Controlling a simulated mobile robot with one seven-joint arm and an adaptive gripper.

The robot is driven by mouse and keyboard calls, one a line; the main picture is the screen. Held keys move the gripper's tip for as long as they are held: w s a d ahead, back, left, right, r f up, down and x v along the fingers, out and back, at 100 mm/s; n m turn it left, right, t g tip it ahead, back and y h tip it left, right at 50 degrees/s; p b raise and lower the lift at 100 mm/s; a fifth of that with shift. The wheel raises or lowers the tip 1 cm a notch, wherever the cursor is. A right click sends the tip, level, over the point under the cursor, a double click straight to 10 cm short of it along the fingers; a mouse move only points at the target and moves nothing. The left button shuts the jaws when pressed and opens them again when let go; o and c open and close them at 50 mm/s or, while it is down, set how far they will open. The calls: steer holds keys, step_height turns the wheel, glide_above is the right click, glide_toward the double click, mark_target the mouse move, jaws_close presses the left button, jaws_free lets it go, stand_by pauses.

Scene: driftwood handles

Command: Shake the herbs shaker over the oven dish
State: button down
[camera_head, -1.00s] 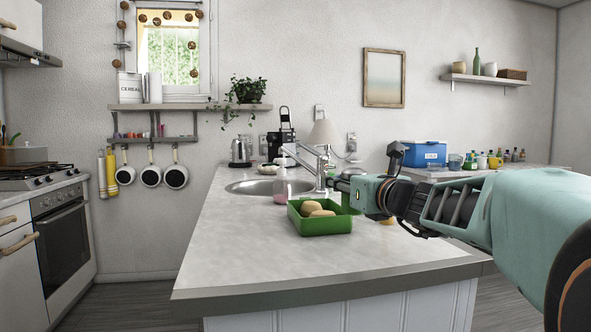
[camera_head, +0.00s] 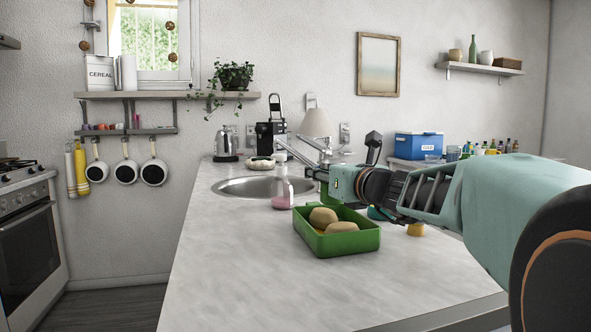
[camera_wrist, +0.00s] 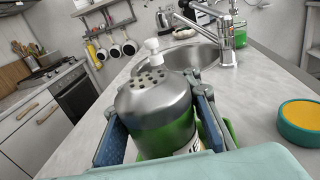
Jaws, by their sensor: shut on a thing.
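The herbs shaker (camera_wrist: 153,108) has a silver domed top with holes and a green body with a partly seen label. In the wrist view it stands between the two blue-padded fingers of my gripper (camera_wrist: 157,122), which is shut on it, holes facing up. In the head view my gripper (camera_head: 312,168) is above the far side of the green oven dish (camera_head: 341,243). The dish stands on the counter and holds two brown, rounded food pieces (camera_head: 335,221). In the wrist view the shaker hides most of the dish.
A soap bottle with pink liquid (camera_head: 282,190) stands left of the dish, beside the sink (camera_head: 250,187). A round yellow-and-teal thing (camera_wrist: 301,122) lies on the counter to the right. The counter's left and front parts (camera_head: 225,270) are clear.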

steer(key=shift+s+a+r+m+p, duration=0.15)
steer(key=shift+s+m+p, duration=0.1)
steer(key=shift+m+p, duration=0.35)
steer(key=shift+r+g+p, duration=0.1)
steer(key=shift+g+p, duration=0.2)
steer(key=shift+p, duration=0.55)
steer(key=shift+s+a+f+m+g+y+p, duration=1.1)
steer(key=shift+m+p, duration=1.55)
steer(key=shift+p, duration=4.35)
steer(key=shift+s+a+f+m+g+y+p, duration=0.5)
steer(key=shift+m+g+p, duration=1.7)
steer(key=shift+p, duration=4.85)
steer(key=shift+s+a+f+m+g+y+p, duration=0.3)
steer(key=shift+a+m+g+y+p, duration=0.6)
steer(key=shift+m+p, duration=4.2)
steer(key=n+p, duration=0.3)
steer(key=n, duration=0.1)
steer(key=shift+s+d+p, duration=0.1)
steer(key=shift+d+p, duration=0.2)
steer(key=shift+p, duration=0.1)
steer(key=shift+r, duration=0.1)
